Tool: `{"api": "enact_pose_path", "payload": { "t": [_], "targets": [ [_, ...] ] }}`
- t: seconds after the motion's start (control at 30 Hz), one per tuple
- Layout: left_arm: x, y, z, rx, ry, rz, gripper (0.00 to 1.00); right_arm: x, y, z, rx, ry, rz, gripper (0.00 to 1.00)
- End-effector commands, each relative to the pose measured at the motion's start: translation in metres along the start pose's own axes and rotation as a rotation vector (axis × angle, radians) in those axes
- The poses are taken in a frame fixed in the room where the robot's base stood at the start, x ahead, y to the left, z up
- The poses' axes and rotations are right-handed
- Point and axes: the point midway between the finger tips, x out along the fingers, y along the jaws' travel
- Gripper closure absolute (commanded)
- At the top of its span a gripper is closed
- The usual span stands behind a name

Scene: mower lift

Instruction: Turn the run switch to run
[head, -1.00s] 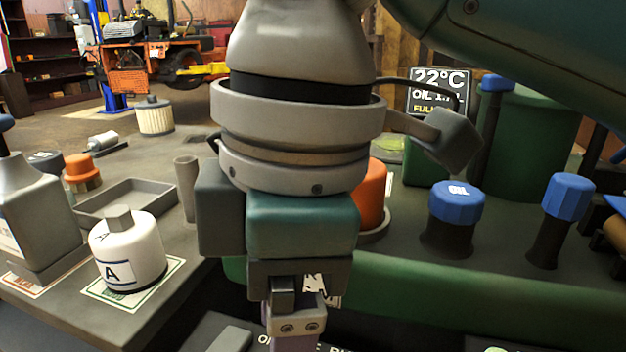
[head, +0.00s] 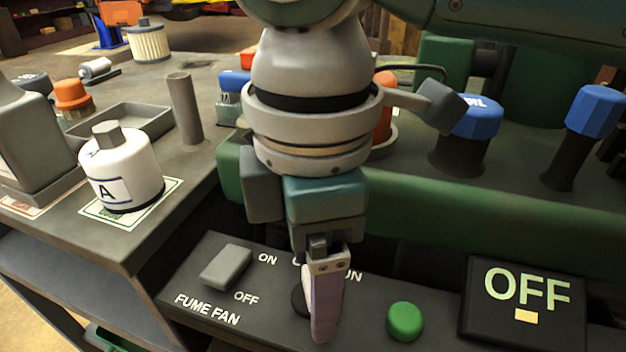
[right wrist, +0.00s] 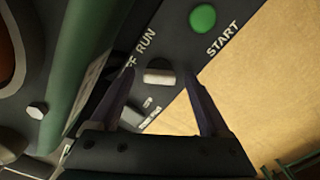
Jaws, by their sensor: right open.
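The run switch shows in the right wrist view as a small pale bar-shaped knob (right wrist: 158,77) beside the OFF and RUN lettering. My right gripper (head: 324,318) points down over the panel. In the right wrist view its open fingers (right wrist: 158,82) stand on either side of the knob. I cannot tell whether they touch it or which mark it points to. My left gripper is not in view.
The control panel (head: 200,306) also has a grey fume fan rocker (head: 226,266), a green START button (head: 404,320) and a display (head: 525,298) reading OFF. A green machine edge (head: 430,220) runs behind it. A white filter (head: 120,168) and tray (head: 125,130) stand on the left bench.

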Motion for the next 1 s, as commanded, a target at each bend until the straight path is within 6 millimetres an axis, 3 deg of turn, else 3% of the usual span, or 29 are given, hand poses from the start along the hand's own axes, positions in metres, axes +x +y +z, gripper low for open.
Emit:
{"api": "enact_pose_path", "payload": {
  "t": [0.2,0.9,1.0],
  "targets": [
    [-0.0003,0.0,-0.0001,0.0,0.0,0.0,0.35,-0.0002,0.0,-0.0001,0.0,0.0,0.0,0.22],
    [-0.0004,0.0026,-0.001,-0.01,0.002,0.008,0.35,-0.0006,0.0,0.0,0.0,0.0,0.0,1.0],
    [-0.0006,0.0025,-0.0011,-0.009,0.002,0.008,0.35,-0.0007,0.0,0.0,0.001,0.0,0.0,1.0]
  ]
}}
